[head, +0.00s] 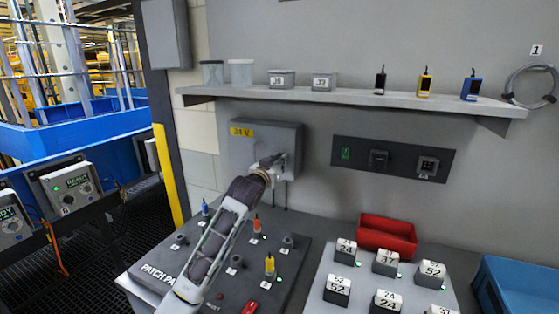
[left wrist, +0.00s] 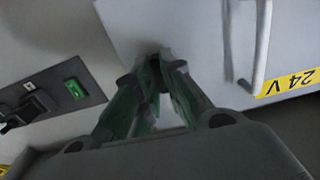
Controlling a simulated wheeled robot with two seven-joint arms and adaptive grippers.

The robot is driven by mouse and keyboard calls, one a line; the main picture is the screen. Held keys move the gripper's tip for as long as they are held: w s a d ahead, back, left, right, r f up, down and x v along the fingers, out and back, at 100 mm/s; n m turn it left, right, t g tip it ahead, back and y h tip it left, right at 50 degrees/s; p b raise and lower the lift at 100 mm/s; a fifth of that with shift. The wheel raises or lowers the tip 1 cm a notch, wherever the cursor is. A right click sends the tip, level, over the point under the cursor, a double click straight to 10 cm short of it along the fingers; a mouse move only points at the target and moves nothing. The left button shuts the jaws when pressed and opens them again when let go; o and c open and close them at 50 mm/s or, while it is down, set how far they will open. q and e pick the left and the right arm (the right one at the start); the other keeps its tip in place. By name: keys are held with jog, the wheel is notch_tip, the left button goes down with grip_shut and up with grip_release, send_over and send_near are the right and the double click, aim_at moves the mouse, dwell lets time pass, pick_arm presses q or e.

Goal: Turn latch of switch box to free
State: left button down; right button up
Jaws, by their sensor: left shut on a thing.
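The grey switch box (head: 253,140) with a yellow 24 V label hangs on the wall below the shelf. It also shows in the left wrist view (left wrist: 190,28), with its label at the right. My left gripper (head: 277,163) is at the right part of the box front. In the left wrist view my left gripper (left wrist: 160,72) has its fingers closed around a small dark latch (left wrist: 157,60) on the box front. The fingers cover most of the latch, so its angle is hard to tell. My right gripper is not in view.
A wall shelf (head: 350,97) runs above the box. A dark socket panel (head: 393,158) is on the wall to the right. Below are the patch panel (head: 225,285) with coloured plugs, several numbered blocks, a red bin (head: 387,236) and a blue bin (head: 520,285).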

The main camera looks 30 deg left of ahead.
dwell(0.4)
pick_arm(q)
jog(key=c, duration=1.5)
grip_release()
jog(key=shift+s+d, duration=0.2)
jog(key=shift+s, duration=2.8)
jog(key=shift+s+d, duration=0.15)
jog(key=shift+s, duration=2.8)
jog(key=shift+f, duration=0.1)
